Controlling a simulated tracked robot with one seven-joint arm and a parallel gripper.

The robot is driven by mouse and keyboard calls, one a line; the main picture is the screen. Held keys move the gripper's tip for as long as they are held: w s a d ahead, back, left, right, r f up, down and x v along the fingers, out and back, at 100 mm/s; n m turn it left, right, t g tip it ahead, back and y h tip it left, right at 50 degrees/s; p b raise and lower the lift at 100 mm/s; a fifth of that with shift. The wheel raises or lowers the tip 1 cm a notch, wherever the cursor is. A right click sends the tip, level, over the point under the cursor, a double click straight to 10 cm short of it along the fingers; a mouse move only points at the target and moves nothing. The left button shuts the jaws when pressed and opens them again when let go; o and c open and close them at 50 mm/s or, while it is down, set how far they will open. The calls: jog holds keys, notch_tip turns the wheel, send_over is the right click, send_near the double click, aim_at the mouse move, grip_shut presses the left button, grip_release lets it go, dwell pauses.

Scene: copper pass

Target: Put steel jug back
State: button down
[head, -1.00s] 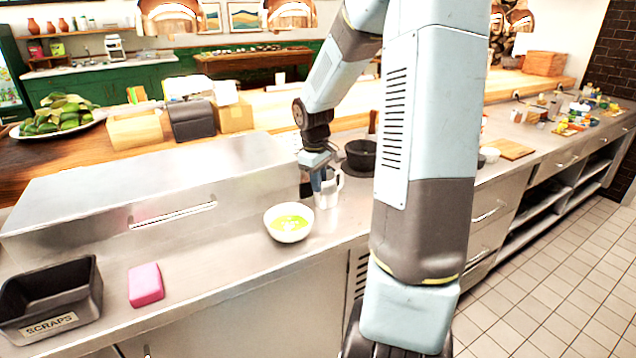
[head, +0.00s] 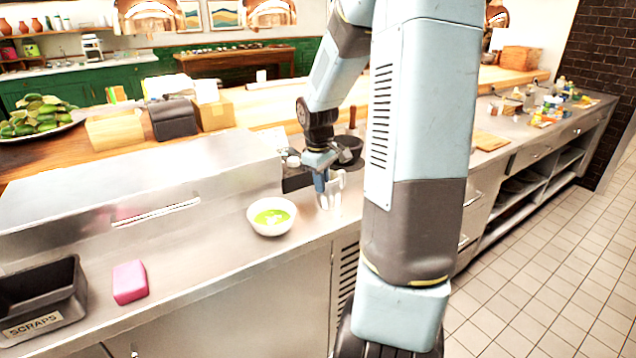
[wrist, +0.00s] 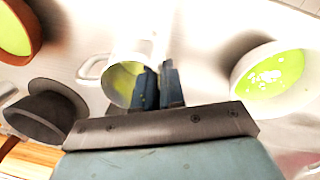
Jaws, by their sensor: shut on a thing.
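The steel jug (head: 334,193) is at the counter's front, just right of a white bowl (head: 271,215) of green soup. My gripper (head: 321,184) reaches down at the jug's left side. In the wrist view the shut fingers (wrist: 160,86) grip the jug's wall at the rim. The jug (wrist: 117,58) has its handle to the left and green liquid inside. It looks about upright; I cannot tell whether its base touches the counter. The white bowl (wrist: 240,80) stands right of the fingers, apart from the jug.
A dark mortar (head: 350,150) stands just behind the jug. The wrist view also shows a terracotta bowl (wrist: 30,45) of green liquid. A pink sponge (head: 129,281) and a black scraps bin (head: 68,300) are at the left. A steel housing (head: 150,190) runs behind the bowl.

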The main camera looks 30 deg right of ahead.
jog(key=shift+s, duration=0.1)
jog(key=c, duration=1.1)
grip_release()
jog(key=shift+c, duration=0.2)
notch_tip(320, 180, up, 14)
jog(key=a, duration=0.1)
jog(key=shift+s+a+f, duration=0.15)
jog(key=shift+s+f, duration=0.05)
jog(key=shift+s, duration=0.05)
